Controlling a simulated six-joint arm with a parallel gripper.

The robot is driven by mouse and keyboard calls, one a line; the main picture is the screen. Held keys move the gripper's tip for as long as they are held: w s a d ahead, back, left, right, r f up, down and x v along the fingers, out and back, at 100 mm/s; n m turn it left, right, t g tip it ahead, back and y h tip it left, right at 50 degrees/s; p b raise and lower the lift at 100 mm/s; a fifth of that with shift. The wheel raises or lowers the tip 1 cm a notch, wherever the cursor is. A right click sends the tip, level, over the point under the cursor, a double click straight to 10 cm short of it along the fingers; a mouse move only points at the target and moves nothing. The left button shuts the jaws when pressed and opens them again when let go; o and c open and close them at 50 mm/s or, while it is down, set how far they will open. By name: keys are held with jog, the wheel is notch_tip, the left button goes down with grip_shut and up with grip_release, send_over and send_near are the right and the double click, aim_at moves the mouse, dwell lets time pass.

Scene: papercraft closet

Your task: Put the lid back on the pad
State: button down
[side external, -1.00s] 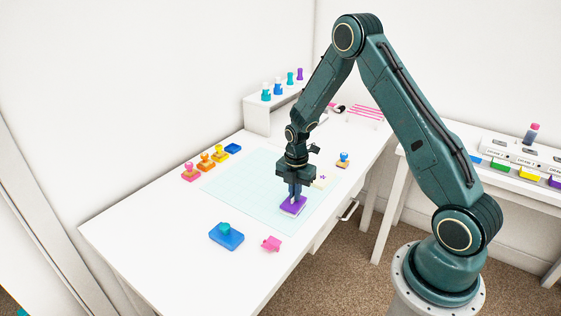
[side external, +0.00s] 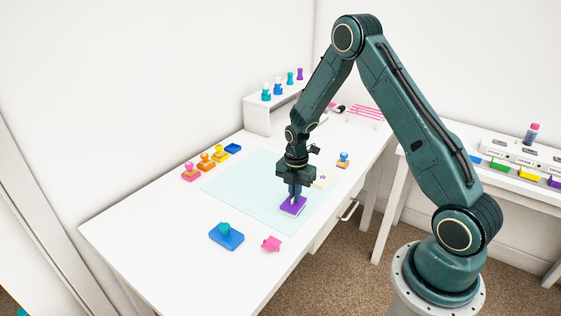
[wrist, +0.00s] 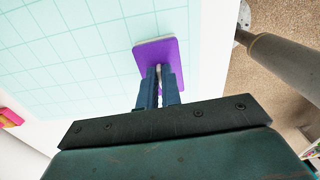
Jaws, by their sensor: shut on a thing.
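A flat purple lid (side external: 293,207) is at the near right part of the pale blue gridded mat (side external: 240,190). In the wrist view the purple lid (wrist: 155,52) lies just beyond the fingertips, with a thin pale edge showing along its far side. My gripper (side external: 296,196) points down over the lid, its fingers shut at the lid's middle. In the wrist view my gripper (wrist: 160,72) has its fingers close together; the part between them is mostly hidden. I cannot tell how much of the pad is under the lid.
A blue pad (side external: 226,237) with a teal-handled stamp and a pink piece (side external: 271,243) lie near the front. Pink, orange and yellow stamps (side external: 206,160) line the mat's left. A card with a purple mark (side external: 322,181) and a small stamp (side external: 343,159) lie behind right. The mat's left half is clear.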

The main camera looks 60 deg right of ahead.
jog(key=shift+f, duration=0.35)
dwell(1.1)
jog(key=c, duration=1.5)
grip_release()
jog(key=shift+o, duration=0.3)
jog(key=o, duration=0.4)
jog(key=shift+r, duration=0.25)
jog(key=shift+r, duration=2.8)
jog(key=shift+c, duration=0.2)
